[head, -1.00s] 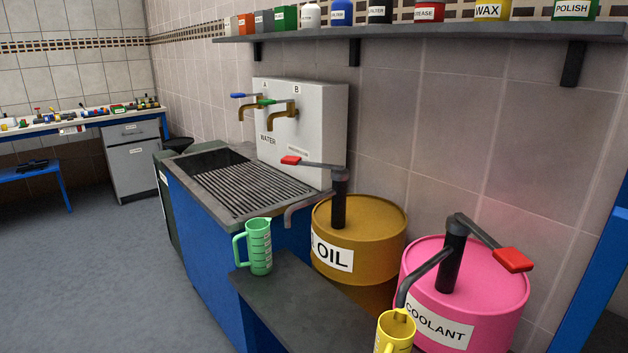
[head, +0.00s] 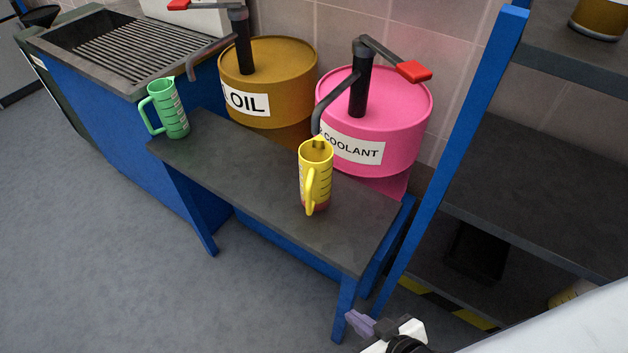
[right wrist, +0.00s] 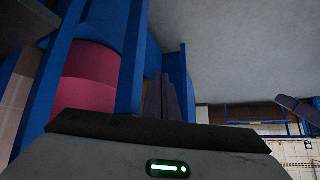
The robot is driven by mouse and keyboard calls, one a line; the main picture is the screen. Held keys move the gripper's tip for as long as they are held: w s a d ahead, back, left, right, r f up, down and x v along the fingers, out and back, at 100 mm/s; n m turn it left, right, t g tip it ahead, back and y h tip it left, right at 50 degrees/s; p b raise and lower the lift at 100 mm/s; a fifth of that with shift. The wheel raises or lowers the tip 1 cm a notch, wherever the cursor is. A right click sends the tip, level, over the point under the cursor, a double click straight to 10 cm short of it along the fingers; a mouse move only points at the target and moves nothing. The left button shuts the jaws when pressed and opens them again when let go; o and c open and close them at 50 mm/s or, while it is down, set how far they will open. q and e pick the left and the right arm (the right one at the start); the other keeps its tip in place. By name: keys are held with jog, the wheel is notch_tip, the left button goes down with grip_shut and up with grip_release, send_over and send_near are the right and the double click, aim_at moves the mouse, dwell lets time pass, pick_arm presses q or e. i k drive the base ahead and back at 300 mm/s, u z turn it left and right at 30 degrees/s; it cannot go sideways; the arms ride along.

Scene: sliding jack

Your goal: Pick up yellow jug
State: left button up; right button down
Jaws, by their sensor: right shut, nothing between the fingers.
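The yellow jug (head: 320,165) stands upright on a low dark bench (head: 245,180) in the head view, near its right end. Its handle faces me, and its lower part looks reddish. The spout of the coolant pump (head: 340,92) ends at the jug's mouth. My right gripper (head: 360,322) is at the bottom of the head view, below and right of the jug, apart from it and past the bench's front right leg. It is shut and empty. Its fingers show close together in the right wrist view (right wrist: 165,97), where I cannot see the jug. My left gripper is out of view.
A green jug (head: 167,108) stands on the bench's left end. A pink coolant drum (head: 400,125) and a brown oil drum (head: 285,65) stand behind the bench. A blue-framed shelf (head: 455,150) rises at right. The floor (head: 100,260) in front is clear.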

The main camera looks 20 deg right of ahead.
aim_at(315, 155)
jog(key=u, duration=1.8)
jog(key=i, duration=1.95)
jog(key=z, duration=3.05)
